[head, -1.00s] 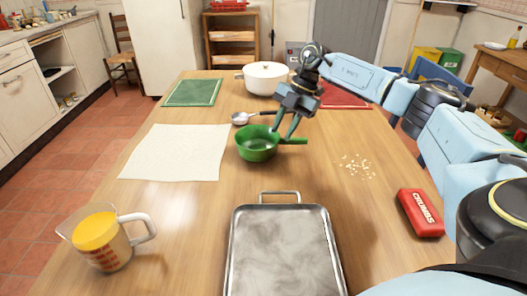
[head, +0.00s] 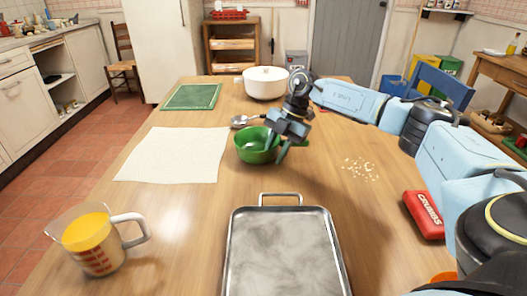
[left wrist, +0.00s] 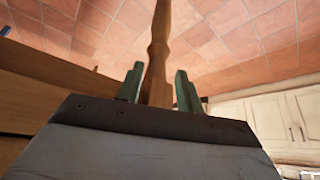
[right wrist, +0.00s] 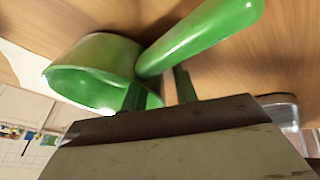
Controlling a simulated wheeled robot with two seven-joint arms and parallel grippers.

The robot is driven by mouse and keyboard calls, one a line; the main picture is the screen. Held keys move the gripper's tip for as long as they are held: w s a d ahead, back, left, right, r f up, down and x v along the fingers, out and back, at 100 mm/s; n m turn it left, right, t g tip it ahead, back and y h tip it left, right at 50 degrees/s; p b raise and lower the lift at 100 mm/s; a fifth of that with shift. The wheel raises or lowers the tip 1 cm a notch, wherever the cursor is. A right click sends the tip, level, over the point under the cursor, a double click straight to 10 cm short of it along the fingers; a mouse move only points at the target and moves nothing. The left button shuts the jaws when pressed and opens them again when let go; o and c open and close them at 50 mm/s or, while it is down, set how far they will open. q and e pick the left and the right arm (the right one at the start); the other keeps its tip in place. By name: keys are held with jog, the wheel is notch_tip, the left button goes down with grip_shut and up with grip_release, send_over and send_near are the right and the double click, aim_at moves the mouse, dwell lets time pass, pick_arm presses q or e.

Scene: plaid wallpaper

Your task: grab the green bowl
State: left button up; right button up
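The green bowl (head: 251,146) with a side handle stands on the wooden table. The gripper hides part of the handle. My right gripper (head: 277,150) is low at the bowl's right side, by the rim and handle. In the right wrist view the bowl (right wrist: 95,60) and its handle (right wrist: 205,35) are close. The right gripper's fingers (right wrist: 158,92) are apart, one overlapping the bowl's rim, the other just below the handle; contact cannot be told. My left gripper (left wrist: 158,88) shows only in the left wrist view, fingers apart, with a wooden post behind the gap.
On the table (head: 190,235) are a metal tray (head: 232,260) in front, a measuring cup (head: 92,250), a paper sheet (head: 175,155), a green board (head: 192,97), a white pot (head: 265,84), a ladle (head: 239,121), crumbs (head: 360,169) and a red box (head: 424,214).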

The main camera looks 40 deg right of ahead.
grip_shut()
jog(key=shift+r, duration=0.1)
dwell(0.4)
